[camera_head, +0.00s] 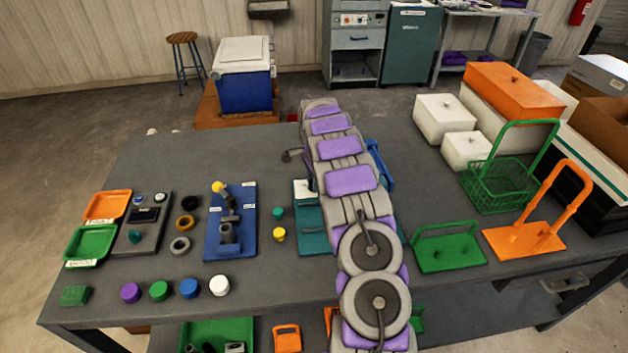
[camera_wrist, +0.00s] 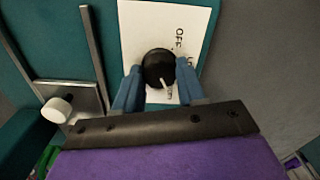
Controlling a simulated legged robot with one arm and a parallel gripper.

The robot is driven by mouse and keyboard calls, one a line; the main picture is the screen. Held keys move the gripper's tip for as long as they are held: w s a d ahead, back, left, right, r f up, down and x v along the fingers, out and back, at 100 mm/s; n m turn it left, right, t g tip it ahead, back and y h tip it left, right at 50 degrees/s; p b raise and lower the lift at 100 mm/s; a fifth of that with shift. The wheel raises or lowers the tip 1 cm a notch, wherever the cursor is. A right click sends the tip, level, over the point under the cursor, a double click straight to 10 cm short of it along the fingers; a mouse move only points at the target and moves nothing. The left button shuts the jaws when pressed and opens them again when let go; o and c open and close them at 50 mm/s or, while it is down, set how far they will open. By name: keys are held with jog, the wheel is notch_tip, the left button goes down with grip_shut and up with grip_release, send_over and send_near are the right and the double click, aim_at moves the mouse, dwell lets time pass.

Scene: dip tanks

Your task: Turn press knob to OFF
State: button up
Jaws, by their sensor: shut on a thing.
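In the wrist view the round black press knob (camera_wrist: 152,62) sits on a white label plate (camera_wrist: 137,20) on a teal surface. "OFF" is printed on the plate, above and right of the knob. The knob's white pointer line runs down and slightly right, toward a second, partly hidden label. My gripper (camera_wrist: 158,70) has one blue finger on each side of the knob and is shut on it. In the head view, part of the teal press (camera_head: 310,238) shows left of my arm; the knob and my fingertips are hidden there.
Left of the knob in the wrist view are metal bars and a white round handle end (camera_wrist: 57,108). On the table stand a blue fixture (camera_head: 215,245) with a yellow-tipped lever, several coloured caps, a green basket (camera_head: 497,190) and an orange stand (camera_head: 520,243).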

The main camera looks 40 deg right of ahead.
jog(key=shift+w+r+n+p, duration=0.1)
jog(key=shift+r+n+p, duration=0.05)
jog(key=shift+n+p, duration=0.35)
jog(key=shift+c, duration=0.3)
jog(key=shift+r+n+p, duration=0.1)
jog(key=shift+n+p, duration=0.5)
jog(key=shift+p, duration=0.1)
jog(key=n+p, duration=0.3)
jog(key=n, duration=0.1)
jog(key=shift+p, duration=0.35)
jog(key=n+p, duration=0.2)
jog(key=n, duration=0.2)
jog(key=shift+n, duration=0.4)
jog(key=n+p, duration=0.1)
jog(key=n, duration=0.2)
jog(key=shift+n+p, duration=0.4)
jog(key=n+p, duration=0.1)
jog(key=n, duration=0.8)
jog(key=shift+d+p, duration=0.1)
jog(key=shift+p, duration=0.2)
